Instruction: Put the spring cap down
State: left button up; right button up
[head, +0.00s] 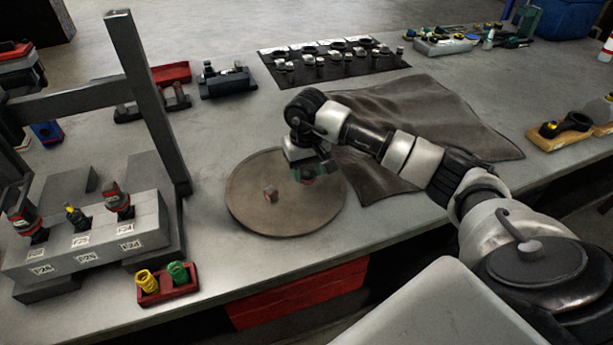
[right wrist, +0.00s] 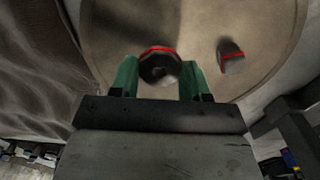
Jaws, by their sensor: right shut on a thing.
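My right gripper (head: 308,174) is over the right part of a round brown mat (head: 245,208) on the bench. In the right wrist view, its green fingers (right wrist: 158,74) are shut on a dark round cap with a red band (right wrist: 158,62), likely the spring cap. In the head view the gripper mostly hides this cap. I cannot tell whether the cap touches the mat. A second small part with a red band (head: 270,194) stands on the mat, left of the gripper and apart from it; it also shows in the right wrist view (right wrist: 231,52). My left gripper is out of view.
A grey block with labelled slots (head: 100,240) and a tall post (head: 147,100) stand at the left. A red holder with yellow and green springs (head: 168,288) is near the front edge. A dark crumpled cloth (head: 440,115) lies behind my right arm.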

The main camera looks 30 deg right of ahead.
aim_at(307, 188)
notch_tip(307, 188, down, 3)
jog(key=shift+f+p, duration=0.1)
jog(key=shift+p, duration=0.25)
jog(key=shift+f+b, duration=0.25)
jog(key=shift+b, duration=0.1)
jog(key=o, duration=1)
jog(key=shift+r, duration=0.1)
